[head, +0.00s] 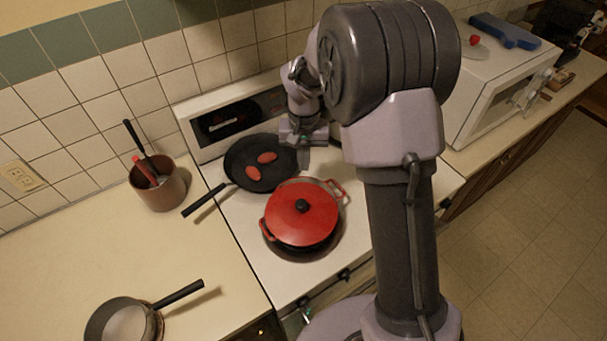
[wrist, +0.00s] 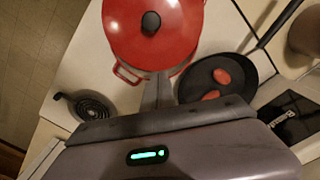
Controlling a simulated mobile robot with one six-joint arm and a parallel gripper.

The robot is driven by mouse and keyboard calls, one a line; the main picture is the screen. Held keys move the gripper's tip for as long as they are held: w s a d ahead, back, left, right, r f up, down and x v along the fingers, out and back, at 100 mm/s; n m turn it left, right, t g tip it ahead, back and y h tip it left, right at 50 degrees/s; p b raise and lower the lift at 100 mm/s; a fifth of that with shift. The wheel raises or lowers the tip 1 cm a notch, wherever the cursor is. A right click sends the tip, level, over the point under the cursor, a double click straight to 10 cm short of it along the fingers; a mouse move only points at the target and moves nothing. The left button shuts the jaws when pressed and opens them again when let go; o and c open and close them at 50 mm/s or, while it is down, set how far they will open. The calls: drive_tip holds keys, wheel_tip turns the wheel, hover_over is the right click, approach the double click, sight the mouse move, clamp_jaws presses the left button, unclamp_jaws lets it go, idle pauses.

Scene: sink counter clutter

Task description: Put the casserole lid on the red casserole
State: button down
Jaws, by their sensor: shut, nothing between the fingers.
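The red casserole lid (head: 312,219), with a black knob (head: 302,206), lies over the red casserole (head: 335,188) on the stove. The casserole's two side handles show, and a thin strip of its rim seems to show at the upper right, so I cannot tell if the lid sits exactly centred. The wrist view also shows the lid (wrist: 125,30) and one casserole handle (wrist: 127,76). My gripper (head: 304,160) is behind the casserole, beside the black pan, apart from the lid. Its fingers (wrist: 158,88) are together and empty.
A black pan (head: 236,160) with two reddish oval items is at the back left burner. A brown pot (head: 170,190) with utensils and a saucepan (head: 118,318) stand on the left counter. A bare coil burner (wrist: 92,108) shows in the wrist view. A microwave (head: 500,85) stands right.

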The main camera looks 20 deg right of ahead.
sight(297, 191)
wheel_tip(297, 191, up, 4)
drive_tip(key=a+f+n+b, duration=0.1)
drive_tip(key=a+n, duration=0.1)
drive_tip(key=n, duration=0.1)
drive_tip(key=f, duration=0.3)
drive_tip(key=f+b, duration=0.1)
drive_tip(key=f, duration=0.2)
drive_tip(key=s+f+b, duration=0.1)
drive_tip(key=f, duration=0.2)
drive_tip(key=shift+f, duration=0.2)
drive_tip(key=s, duration=0.3)
drive_tip(key=shift+s+r, duration=0.15)
drive_tip(key=shift+r, duration=0.05)
drive_tip(key=shift+s, duration=0.2)
